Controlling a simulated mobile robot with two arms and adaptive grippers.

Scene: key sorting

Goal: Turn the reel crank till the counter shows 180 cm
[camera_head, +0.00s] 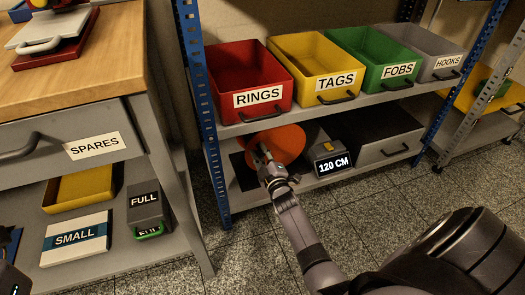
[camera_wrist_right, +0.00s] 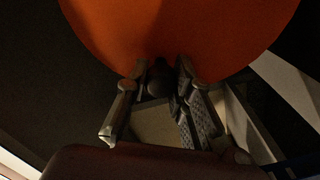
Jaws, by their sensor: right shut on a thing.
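The orange reel (camera_head: 287,141) stands on the lower shelf of the blue rack. It fills the top of the right wrist view (camera_wrist_right: 180,35). The counter (camera_head: 332,164), to the right of the reel, reads 120 CM. My right gripper (camera_head: 262,156) is in front of the reel's left part. In the right wrist view its fingers are shut on the dark crank knob (camera_wrist_right: 160,82), close against the reel's face. The rest of the crank is hidden by the gripper.
Bins of rings (camera_head: 225,88), tags (camera_head: 300,50), fobs (camera_head: 375,45) and hooks (camera_head: 425,40) stand on the shelf above. A dark grey box (camera_head: 385,150) sits right of the counter. A blue rack post (camera_head: 207,125) stands left of the reel.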

